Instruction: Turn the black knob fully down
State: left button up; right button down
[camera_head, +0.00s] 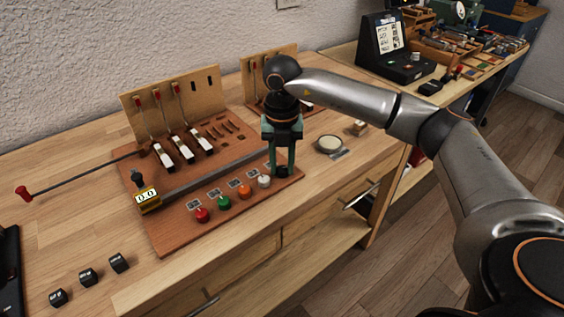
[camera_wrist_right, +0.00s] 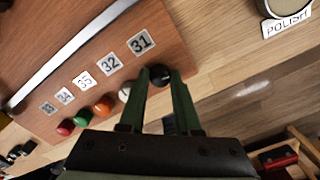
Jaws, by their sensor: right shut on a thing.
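The black knob (camera_wrist_right: 160,75) is at the end of a row of coloured knobs, beside the label 31. It also shows in the head view (camera_head: 283,171), low between the finger ends. My right gripper (camera_head: 281,170) points down over the right end of the wooden board (camera_head: 170,238). In the right wrist view, the green fingers of my right gripper (camera_wrist_right: 158,80) are on either side of the black knob and shut on it. My left gripper is not in view.
White (camera_head: 264,181), orange (camera_head: 245,191), green (camera_head: 224,202) and red (camera_head: 202,215) knobs stand left of the black one. A round polish tin (camera_head: 329,144) sits to the right. Several black blocks (camera_head: 88,277) lie at the front left. A red-handled rod (camera_head: 80,172) extends left.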

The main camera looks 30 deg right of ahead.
jog(key=n, duration=0.4)
jog(key=shift+n, duration=0.3)
jog(key=n, duration=1)
jog(key=shift+n, duration=0.4)
jog(key=n, duration=0.5)
jog(key=shift+r, duration=0.1)
jog(key=shift+n, duration=0.3)
jog(key=c, duration=0.6)
grip_release()
